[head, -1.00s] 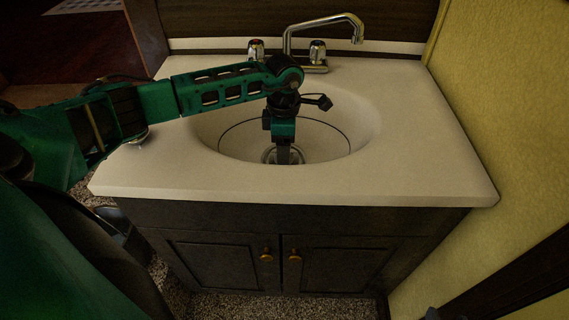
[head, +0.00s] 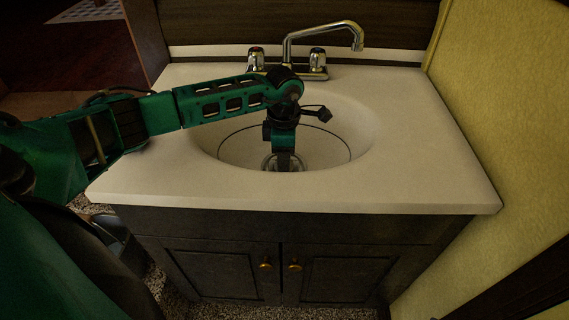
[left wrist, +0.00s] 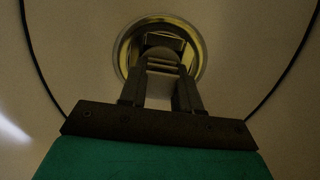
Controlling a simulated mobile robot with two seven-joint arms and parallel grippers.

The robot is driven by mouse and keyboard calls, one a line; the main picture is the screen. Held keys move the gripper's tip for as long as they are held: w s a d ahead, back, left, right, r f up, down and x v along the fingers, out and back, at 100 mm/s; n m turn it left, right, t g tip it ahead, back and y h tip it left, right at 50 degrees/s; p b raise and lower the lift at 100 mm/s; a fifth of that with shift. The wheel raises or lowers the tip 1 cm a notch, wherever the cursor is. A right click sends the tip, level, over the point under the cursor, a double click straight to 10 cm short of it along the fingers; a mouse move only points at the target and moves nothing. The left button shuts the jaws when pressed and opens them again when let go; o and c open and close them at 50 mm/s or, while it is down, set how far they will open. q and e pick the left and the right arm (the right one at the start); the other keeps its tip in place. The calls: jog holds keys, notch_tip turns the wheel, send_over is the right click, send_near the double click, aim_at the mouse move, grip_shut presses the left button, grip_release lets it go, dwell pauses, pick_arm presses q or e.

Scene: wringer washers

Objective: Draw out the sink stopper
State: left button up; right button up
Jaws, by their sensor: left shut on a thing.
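The sink basin (head: 340,125) is a cream oval set in the counter. Its round metal drain (head: 267,163) lies at the bottom, partly hidden by my left gripper (head: 284,165). In the left wrist view the drain's shiny ring (left wrist: 125,48) surrounds the grey stopper (left wrist: 162,54). My left gripper (left wrist: 163,72) points down into the basin, and its two dark fingers are closed on the stopper at the drain. The fingertips are dim, and I cannot tell how far the stopper stands above the drain. My right gripper is not in view.
A chrome faucet (head: 325,32) with two knobs stands behind the basin. The counter (head: 430,160) is clear to the right. A dark cabinet (head: 340,275) is below, and a yellow wall (head: 510,110) borders the right side.

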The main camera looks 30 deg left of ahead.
pick_arm(q)
jog(key=shift+c, duration=0.8)
jog(key=shift+r, duration=0.15)
jog(key=shift+r+p, duration=1.7)
jog(key=shift+r, duration=0.4)
